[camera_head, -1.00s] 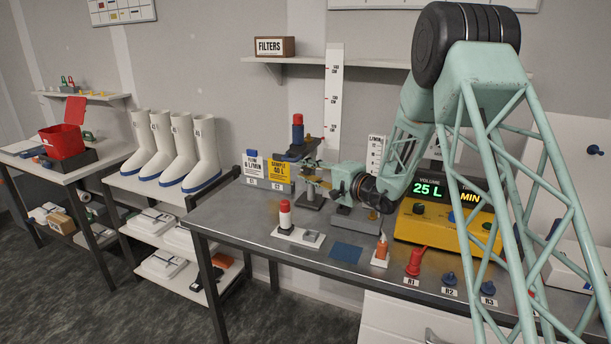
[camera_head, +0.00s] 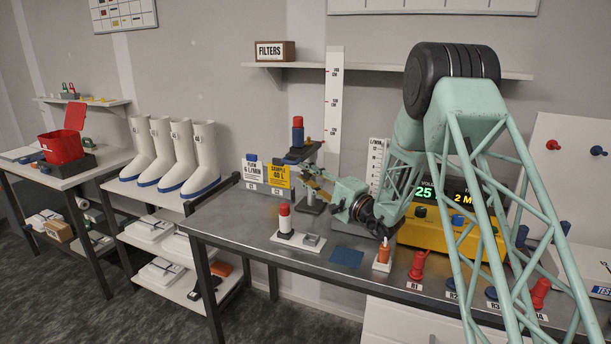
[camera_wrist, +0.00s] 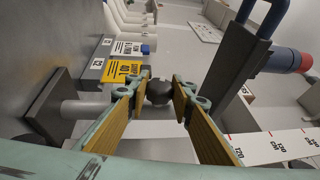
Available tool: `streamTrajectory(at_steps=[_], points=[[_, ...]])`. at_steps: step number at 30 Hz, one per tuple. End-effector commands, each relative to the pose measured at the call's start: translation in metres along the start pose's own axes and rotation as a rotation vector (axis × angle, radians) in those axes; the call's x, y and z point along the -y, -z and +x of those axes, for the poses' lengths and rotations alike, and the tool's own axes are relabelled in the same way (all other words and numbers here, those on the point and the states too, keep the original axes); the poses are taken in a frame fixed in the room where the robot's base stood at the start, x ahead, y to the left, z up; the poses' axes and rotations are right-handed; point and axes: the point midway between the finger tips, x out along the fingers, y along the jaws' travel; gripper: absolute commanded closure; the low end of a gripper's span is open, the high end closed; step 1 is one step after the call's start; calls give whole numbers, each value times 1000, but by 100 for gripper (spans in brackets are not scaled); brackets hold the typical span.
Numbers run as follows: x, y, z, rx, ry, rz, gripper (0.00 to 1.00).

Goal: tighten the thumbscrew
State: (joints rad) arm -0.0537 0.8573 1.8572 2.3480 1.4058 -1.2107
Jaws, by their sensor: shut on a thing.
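The thumbscrew (camera_wrist: 158,92) is a small dark round knob in the middle of the wrist view, between my fingertips. My gripper (camera_wrist: 160,84) is shut on it with its yellow-padded fingers on either side. In the head view my gripper (camera_head: 318,189) reaches left and slants upward to the stand at the back of the bench; the knob is too small to make out there. The stand has a dark upper bracket (camera_wrist: 243,68), a pale post (camera_wrist: 82,109) and a dark base (camera_wrist: 44,112). A blue and red cylinder (camera_head: 298,131) stands on top.
A yellow sample card (camera_head: 279,175) and a white flow card (camera_head: 252,170) stand left of the stand. A red-and-white cylinder (camera_head: 284,220) is on a white plate in front. The yellow meter (camera_head: 430,235) is right of my wrist. A tall white scale (camera_head: 334,100) stands behind.

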Motion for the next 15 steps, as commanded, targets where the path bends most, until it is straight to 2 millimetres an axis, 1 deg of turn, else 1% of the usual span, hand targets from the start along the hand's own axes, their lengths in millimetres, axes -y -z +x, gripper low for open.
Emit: streamTrajectory(at_steps=[6,7,10,11,15], points=[[1,0,0,1,1,-1,89],[1,0,0,1,1,-1,76],[1,0,0,1,0,-1,67],[1,0,0,1,0,-1,65],[0,0,0,0,0,-1,65]])
